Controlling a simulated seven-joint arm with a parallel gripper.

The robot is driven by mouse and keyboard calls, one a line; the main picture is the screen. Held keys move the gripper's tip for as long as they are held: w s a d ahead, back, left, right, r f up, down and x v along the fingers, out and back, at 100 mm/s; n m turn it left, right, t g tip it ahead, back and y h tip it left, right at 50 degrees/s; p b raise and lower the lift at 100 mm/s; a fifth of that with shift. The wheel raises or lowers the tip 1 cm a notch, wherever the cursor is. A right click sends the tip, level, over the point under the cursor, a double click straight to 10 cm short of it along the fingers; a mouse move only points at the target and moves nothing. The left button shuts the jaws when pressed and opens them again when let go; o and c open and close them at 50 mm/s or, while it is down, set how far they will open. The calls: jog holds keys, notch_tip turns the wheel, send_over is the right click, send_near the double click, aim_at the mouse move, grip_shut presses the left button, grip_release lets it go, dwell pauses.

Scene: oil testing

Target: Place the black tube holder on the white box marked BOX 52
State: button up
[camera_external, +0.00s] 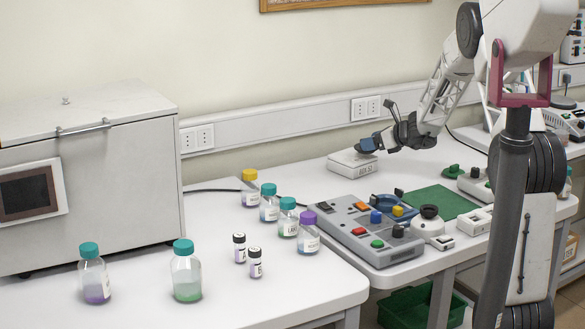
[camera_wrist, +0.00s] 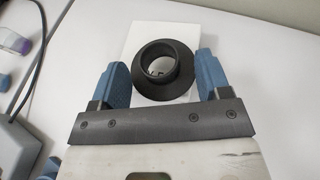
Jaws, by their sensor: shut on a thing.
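The black tube holder (camera_wrist: 174,92), a dark ring with a wide flange, sits between the two blue fingers of my gripper (camera_wrist: 163,70) in the wrist view. My gripper is shut on it. The white box (camera_wrist: 176,31) lies behind the holder in that view and shows through its hole. In the external view the box (camera_external: 351,166), marked BOX 52, is on the back bench by the wall. My gripper (camera_external: 368,145) is just above the box's back right part. The holder is small and dark there, and I cannot tell whether it touches the box.
A grey control panel (camera_external: 357,230) with coloured buttons and a green mat (camera_external: 440,202) are in front of the box. Several capped bottles (camera_external: 288,218) stand to the left. The bench around the box is clear.

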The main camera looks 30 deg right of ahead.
jog(key=shift+f, duration=0.8)
jog(key=shift+f, duration=0.1)
jog(key=o, duration=1.1)
jog(key=shift+c, duration=0.2)
jog(key=shift+s+d+r, duration=0.3)
jog(key=shift+s+r, duration=0.1)
jog(key=shift+s, duration=0.15)
jog(key=v, duration=1)
jog(key=shift+s+d, duration=0.15)
jog(key=shift+s, duration=0.1)
jog(key=shift+r, duration=0.15)
